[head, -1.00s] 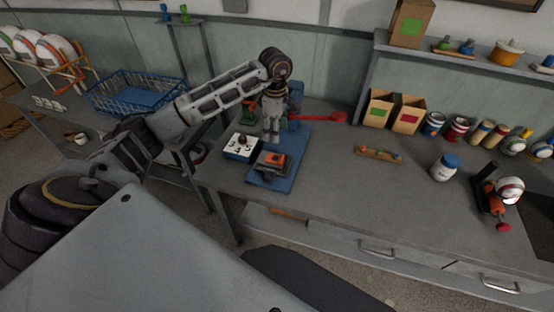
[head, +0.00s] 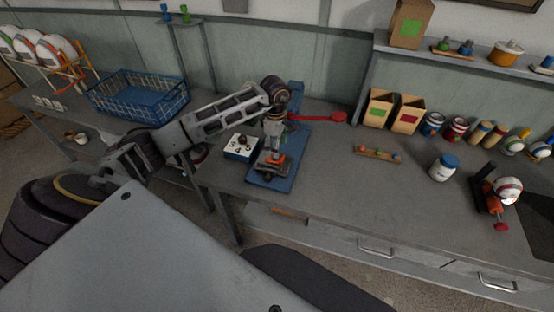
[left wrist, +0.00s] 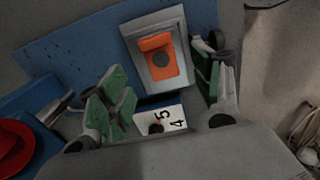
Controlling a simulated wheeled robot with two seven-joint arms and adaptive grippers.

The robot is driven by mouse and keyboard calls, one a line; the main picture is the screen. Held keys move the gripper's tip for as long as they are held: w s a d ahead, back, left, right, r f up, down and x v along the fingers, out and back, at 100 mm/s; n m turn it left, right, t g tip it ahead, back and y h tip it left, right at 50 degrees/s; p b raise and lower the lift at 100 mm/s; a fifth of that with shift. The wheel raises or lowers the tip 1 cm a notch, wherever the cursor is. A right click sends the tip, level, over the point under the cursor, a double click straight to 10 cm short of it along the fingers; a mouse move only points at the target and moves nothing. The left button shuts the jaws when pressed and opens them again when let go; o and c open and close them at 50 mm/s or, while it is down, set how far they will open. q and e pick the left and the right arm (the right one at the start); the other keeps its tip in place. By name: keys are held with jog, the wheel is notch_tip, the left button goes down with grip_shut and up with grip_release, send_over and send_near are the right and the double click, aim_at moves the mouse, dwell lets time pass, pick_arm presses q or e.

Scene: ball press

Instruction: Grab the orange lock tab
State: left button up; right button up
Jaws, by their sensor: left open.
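The orange lock tab (left wrist: 158,60) sits on a grey metal block (left wrist: 176,82) on the blue base plate (left wrist: 80,47) of the press. In the head view the orange tab (head: 268,163) shows near the front end of the blue plate (head: 285,183), partly hidden by my gripper. My left gripper (head: 273,143) points down just above it. In the left wrist view my left gripper (left wrist: 165,84) is open and empty, its green-padded fingers to either side of the block, with the tab between and beyond them. My right gripper is not in view.
A white-and-blue numbered box (head: 241,147) stands close left of the plate. The red press handle (head: 325,117) reaches right behind my gripper. A wooden strip with small balls (head: 377,153) and a blue-lidded jar (head: 444,167) stand to the right. The mid-table is clear.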

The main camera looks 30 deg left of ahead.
pick_arm(q)
jog(key=shift+f, duration=0.1)
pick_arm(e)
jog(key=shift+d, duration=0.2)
pick_arm(q)
jog(key=shift+f, duration=0.2)
jog(key=shift+s+f+p, duration=0.1)
jog(key=shift+f+p, duration=0.25)
jog(key=shift+f, duration=0.25)
jog(key=shift+a+f, duration=0.1)
jog(key=shift+f, duration=0.8)
jog(key=shift+f+p, duration=0.3)
jog(key=shift+f, duration=0.5)
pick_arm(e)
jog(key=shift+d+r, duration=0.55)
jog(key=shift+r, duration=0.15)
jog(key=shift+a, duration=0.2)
pick_arm(q)
jog(key=shift+c, duration=0.7)
jog(key=c, duration=0.7)
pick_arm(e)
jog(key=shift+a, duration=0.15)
